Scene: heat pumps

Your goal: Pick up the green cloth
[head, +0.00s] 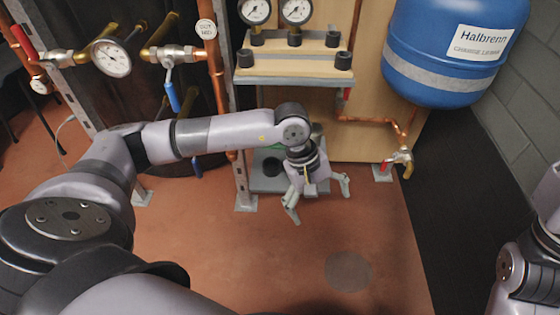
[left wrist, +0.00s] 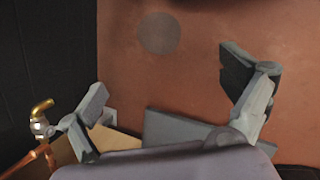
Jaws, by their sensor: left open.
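I cannot make out the green cloth for certain in either view. A small greenish patch (head: 317,130) shows just behind my left wrist in the head view, mostly hidden, and I cannot tell what it is. My left gripper (head: 319,200) is open and empty, pointing down over the reddish floor in front of the pipe stand. My right gripper is out of view; only part of my right arm shows at the right edge.
A blue Halbrenn tank (head: 455,60) hangs at the upper right. A shelf with gauges (head: 293,80) stands behind my left wrist. Copper pipes and a blue-handled valve (head: 172,97) are at the left. A grey low plate (head: 262,184) lies below the shelf. The front floor is clear.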

